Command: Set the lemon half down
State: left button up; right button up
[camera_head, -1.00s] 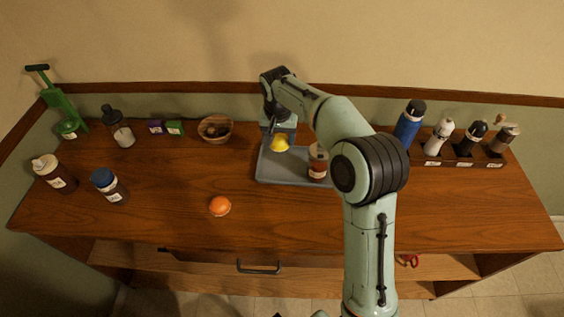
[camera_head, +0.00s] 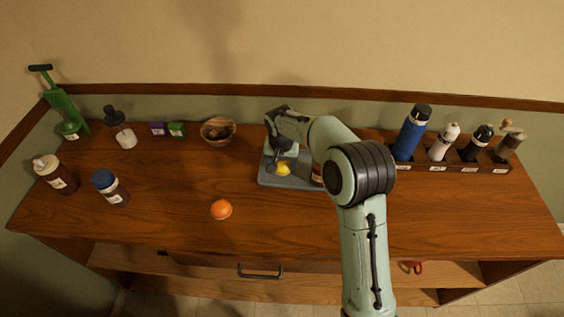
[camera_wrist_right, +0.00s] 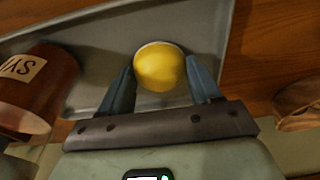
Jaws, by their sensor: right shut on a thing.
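The yellow lemon half (camera_head: 283,169) is between the fingers of my right gripper (camera_head: 282,164), low over the grey tray (camera_head: 265,181). In the right wrist view the lemon half (camera_wrist_right: 160,67) shows its rounded yellow side, and the dark fingers of my right gripper (camera_wrist_right: 162,84) flank it. The grey tray (camera_wrist_right: 95,65) spreads behind it. I cannot tell whether the lemon half touches the tray. My left gripper is not in view.
A brown labelled jar (camera_wrist_right: 42,82) stands beside my right gripper, mostly hidden by my arm in the head view. A rack of bottles (camera_head: 458,165) stands right.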

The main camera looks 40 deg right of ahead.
aim_at(281, 170)
jog(key=shift+f, duration=0.1)
jog(key=o, duration=1.1)
jog(key=shift+c, duration=0.2)
notch_tip(281, 170, up, 12)
jog(key=s+a+p, duration=0.1)
jog(key=shift+s+a, duration=0.15)
